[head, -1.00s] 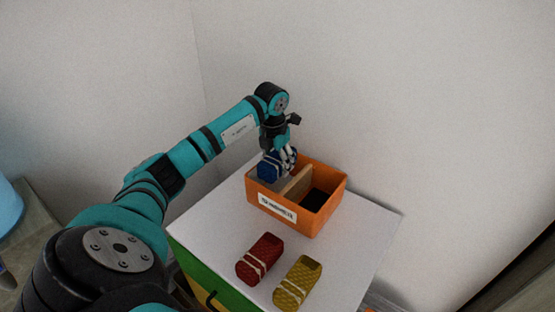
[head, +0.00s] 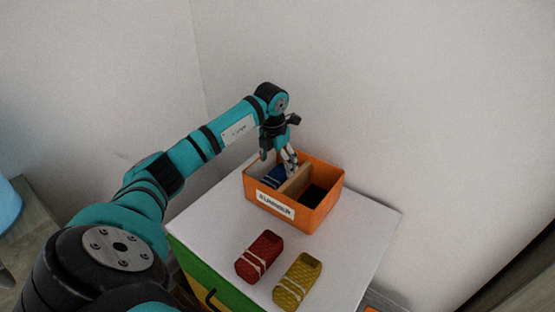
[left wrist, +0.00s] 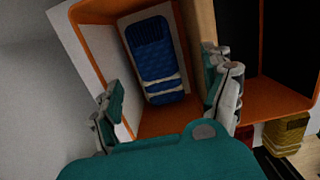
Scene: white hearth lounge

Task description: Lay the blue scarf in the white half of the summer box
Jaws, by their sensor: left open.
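The blue scarf (head: 274,178), a folded bundle with pale bands, lies in the left, white half of the orange summer box (head: 326,211). In the left wrist view the scarf (left wrist: 155,60) lies on the pale floor (left wrist: 184,48), beside the wooden divider (head: 296,184). The box's other half has a black floor (head: 314,195). My left gripper (head: 279,160) is above the white half, open and empty. Its fingers (left wrist: 165,100) stand apart on either side of the scarf in the wrist view, clear of it. My right gripper is not in view.
A red bundle (head: 259,256) and a yellow bundle (head: 297,279) lie in front of the box on the white cabinet top (head: 352,240). Walls stand close behind. The cabinet top right of the box is clear.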

